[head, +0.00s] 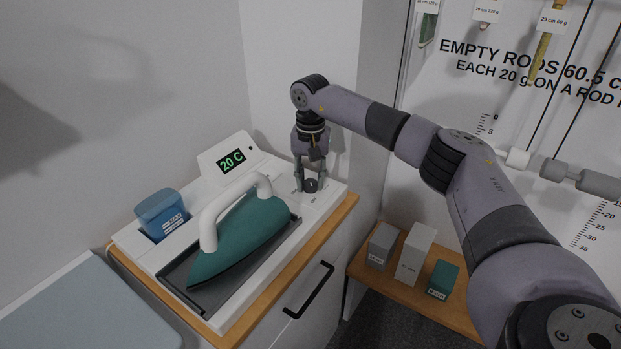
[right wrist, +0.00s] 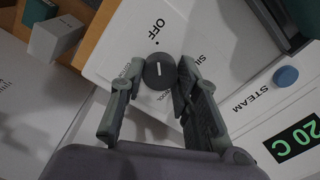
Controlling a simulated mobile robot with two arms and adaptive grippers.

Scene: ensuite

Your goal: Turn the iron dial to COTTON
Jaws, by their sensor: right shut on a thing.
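The round dark dial (head: 310,186) sits on the right end of the white iron station (head: 325,199). My right gripper (head: 311,177) comes down on it from above. In the right wrist view, the two fingertips (right wrist: 160,73) are shut on the dial (right wrist: 160,70), one on each side. A short white mark shows on the dial, roughly in line with the word OFF; which end of the mark points is unclear. My left gripper is out of view.
A display (head: 232,161) reads 20 C. A blue water tank (head: 163,214) stands at the station's left, and a blue button (right wrist: 286,76) sits by the word STEAM. Small boxes (head: 415,253) stand on a low wooden shelf to the right. A wall rises close behind the gripper.

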